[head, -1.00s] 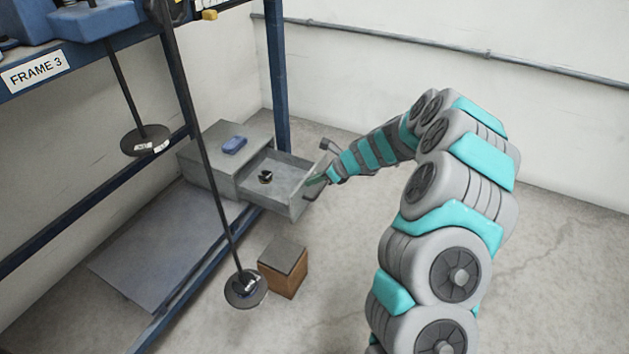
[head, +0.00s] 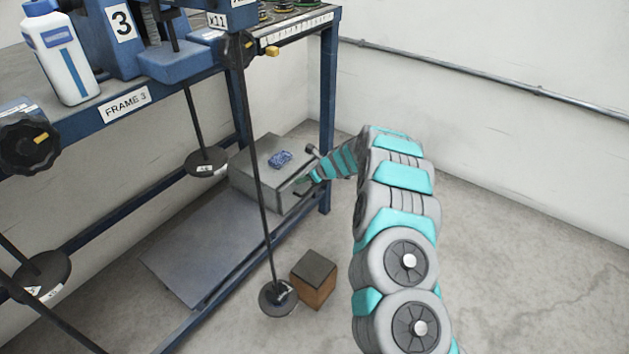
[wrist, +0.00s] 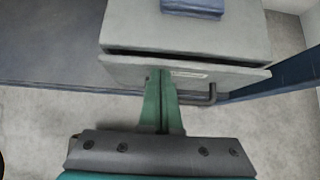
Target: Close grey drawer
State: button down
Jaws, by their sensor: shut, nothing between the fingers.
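The grey drawer (wrist: 228,79) is almost fully in its grey cabinet (head: 262,160), below the bench. In the wrist view a narrow dark gap shows between the cabinet top and the drawer front, so the drawer stands slightly open. Its dark handle (wrist: 212,96) is at the right of the front. My gripper (wrist: 160,74) is shut and empty, with its green fingertips against or very close to the drawer front, left of the handle. In the head view my gripper (head: 303,182) is at the cabinet's front, and the drawer's inside is hidden.
A blue object (head: 280,159) lies on top of the cabinet. A blue bench leg (head: 327,120) stands close behind it. A brown box (head: 314,280) and hanging weight discs (head: 278,298) are nearer. The floor to the right is clear.

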jog(key=shift+w+a+r, duration=0.2)
jog(key=shift+w+a, duration=0.35)
